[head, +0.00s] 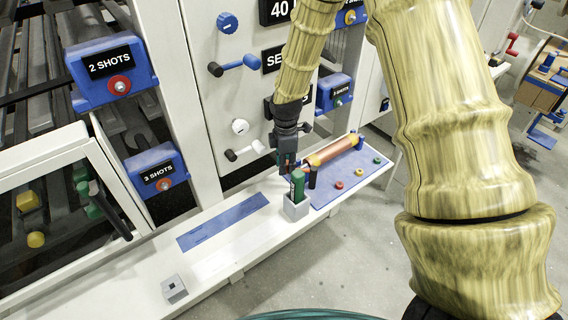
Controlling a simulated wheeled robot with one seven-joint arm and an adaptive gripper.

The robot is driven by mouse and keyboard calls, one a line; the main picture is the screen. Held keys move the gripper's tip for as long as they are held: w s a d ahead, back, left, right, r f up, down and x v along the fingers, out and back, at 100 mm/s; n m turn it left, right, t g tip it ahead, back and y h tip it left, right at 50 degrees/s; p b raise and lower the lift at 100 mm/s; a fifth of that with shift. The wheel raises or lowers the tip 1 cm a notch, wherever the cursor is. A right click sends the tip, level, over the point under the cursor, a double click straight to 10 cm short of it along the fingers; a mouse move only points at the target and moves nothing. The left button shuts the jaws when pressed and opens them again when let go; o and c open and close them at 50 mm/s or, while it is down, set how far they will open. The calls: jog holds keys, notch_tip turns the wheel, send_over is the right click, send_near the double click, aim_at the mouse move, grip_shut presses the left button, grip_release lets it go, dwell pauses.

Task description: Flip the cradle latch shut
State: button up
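A copper-coloured roller (334,150) with a yellow collar (314,160) lies along the back of a blue board (343,182) on the white shelf. It seems to be the part held in the cradle. A small dark upright piece (312,177) stands at its near end; I cannot tell whether it is the latch. My gripper (290,168) points down just left of the roller's near end, above and behind a green upright object (297,186) in a grey square holder (296,208). Its fingertips are small and partly hidden, so their opening and any contact are unclear.
Small red, yellow and green knobs (338,185) stand on the blue board. A blue strip (222,222) and a grey block (174,289) are on the shelf's left part. A panel with knobs and levers (232,65) rises behind. The shelf between strip and block is clear.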

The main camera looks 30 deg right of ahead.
jog(key=shift+o, duration=0.5)
jog(key=shift+r, duration=0.1)
notch_tip(320, 180, up, 12)
dwell(0.4)
